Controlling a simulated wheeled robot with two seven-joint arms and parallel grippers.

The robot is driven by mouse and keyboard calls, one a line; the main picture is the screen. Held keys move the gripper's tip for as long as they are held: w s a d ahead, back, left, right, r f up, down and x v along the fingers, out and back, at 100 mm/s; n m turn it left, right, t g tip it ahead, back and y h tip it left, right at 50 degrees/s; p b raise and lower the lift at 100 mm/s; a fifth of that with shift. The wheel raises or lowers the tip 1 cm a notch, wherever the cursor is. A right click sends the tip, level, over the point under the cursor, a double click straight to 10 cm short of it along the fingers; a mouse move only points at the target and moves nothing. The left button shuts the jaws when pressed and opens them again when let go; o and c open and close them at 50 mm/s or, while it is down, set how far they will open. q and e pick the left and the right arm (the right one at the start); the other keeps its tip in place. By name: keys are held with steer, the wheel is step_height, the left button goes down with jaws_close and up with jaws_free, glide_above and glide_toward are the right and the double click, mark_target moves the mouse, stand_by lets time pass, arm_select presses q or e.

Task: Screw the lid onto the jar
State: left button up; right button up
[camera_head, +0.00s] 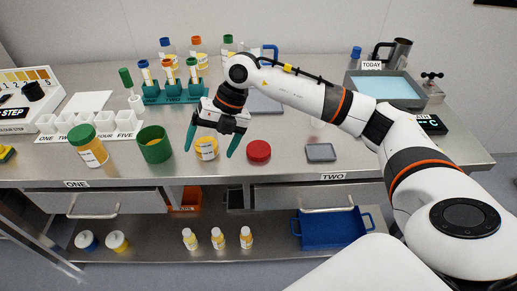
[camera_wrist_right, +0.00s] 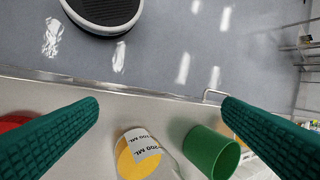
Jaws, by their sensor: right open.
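A short yellow jar (camera_head: 206,148) with a white label stands near the front edge of the table. My right gripper (camera_head: 209,152) is open and empty. Its two teal fingers point down, one on each side of the yellow jar in the head view. My left gripper is out of view.
A green cup (camera_head: 154,145) stands left of the yellow jar, and a green-lidded jar (camera_head: 88,148) farther left. A grey pad (camera_head: 321,152) lies right of the red lid. A teal tube rack (camera_head: 172,95) stands behind. The table's front edge is close.

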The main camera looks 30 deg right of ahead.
steer(key=d+r+m+h, duration=0.2)
steer(key=d+h, duration=0.3)
steer(key=d, duration=0.8)
steer(key=shift+w+d+r+m+g+h, duration=0.2)
steer(key=shift+r+m+g+h, duration=0.15)
steer(key=shift+r, duration=0.2)
steer(key=shift+a+f, duration=0.1)
steer(key=p, duration=0.2)
glide_above(257, 149)
step_height(257, 149, down, 6)
steer(key=shift+s+r, duration=0.1)
steer(key=shift+f, duration=0.45)
